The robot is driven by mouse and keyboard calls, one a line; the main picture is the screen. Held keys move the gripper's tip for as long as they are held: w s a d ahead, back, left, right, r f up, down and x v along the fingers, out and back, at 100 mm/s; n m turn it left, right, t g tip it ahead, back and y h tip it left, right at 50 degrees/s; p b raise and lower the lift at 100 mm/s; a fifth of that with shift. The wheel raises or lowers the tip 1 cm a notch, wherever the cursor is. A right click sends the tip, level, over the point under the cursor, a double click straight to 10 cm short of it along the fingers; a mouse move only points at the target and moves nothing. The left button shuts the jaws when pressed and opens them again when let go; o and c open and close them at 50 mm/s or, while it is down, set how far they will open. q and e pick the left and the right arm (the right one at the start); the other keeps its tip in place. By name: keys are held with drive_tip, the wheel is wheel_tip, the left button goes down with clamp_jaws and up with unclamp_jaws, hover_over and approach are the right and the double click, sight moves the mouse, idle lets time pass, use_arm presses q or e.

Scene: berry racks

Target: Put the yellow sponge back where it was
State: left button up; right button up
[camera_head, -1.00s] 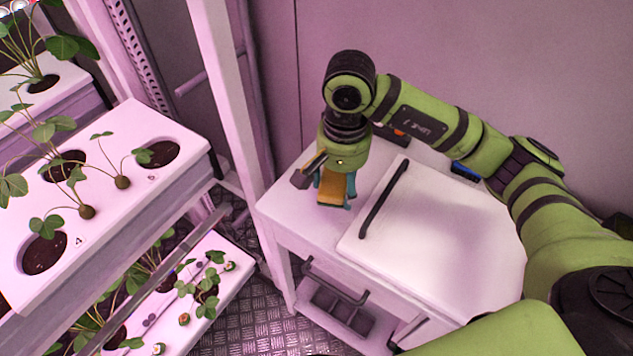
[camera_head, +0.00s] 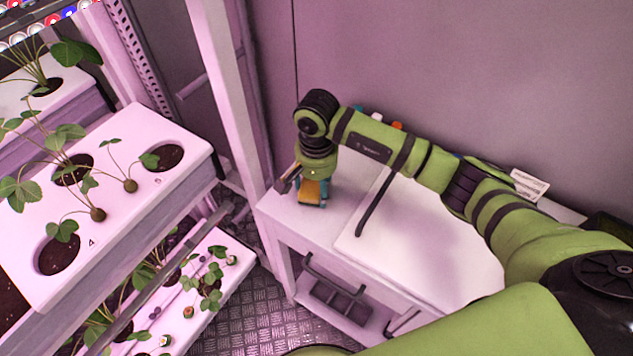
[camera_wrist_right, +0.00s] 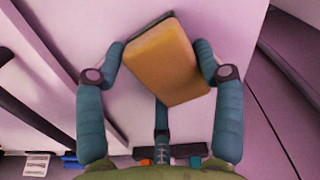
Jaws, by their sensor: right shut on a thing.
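The yellow sponge (camera_head: 309,191) is between the teal fingers of my right gripper (camera_head: 312,199), at the left end of the white cabinet top. In the right wrist view the sponge (camera_wrist_right: 166,62) shows as a yellow-orange block with a dark edge, tilted, and my right gripper's fingers (camera_wrist_right: 160,68) close on it from both sides. The white surface lies behind it. I cannot tell whether the sponge touches the surface. My left gripper is not in view.
The white cabinet (camera_head: 285,212) has a raised lid (camera_head: 420,235) with a dark handle right of the gripper. A white rack post (camera_head: 228,90) stands close on the left. Planter racks (camera_head: 115,195) with seedlings fill the left side. Small colored items (camera_head: 398,126) sit behind my arm.

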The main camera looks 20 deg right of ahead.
sight(316, 184)
drive_tip(key=shift+f+b, duration=0.2)
drive_tip(key=shift+b, duration=0.1)
drive_tip(key=o, duration=1)
drive_tip(key=shift+r, duration=0.15)
drive_tip(key=shift+r+p, duration=0.25)
drive_tip(key=shift+p, duration=0.1)
drive_tip(key=shift+r+b, duration=2.35)
drive_tip(key=shift+r, duration=3.5)
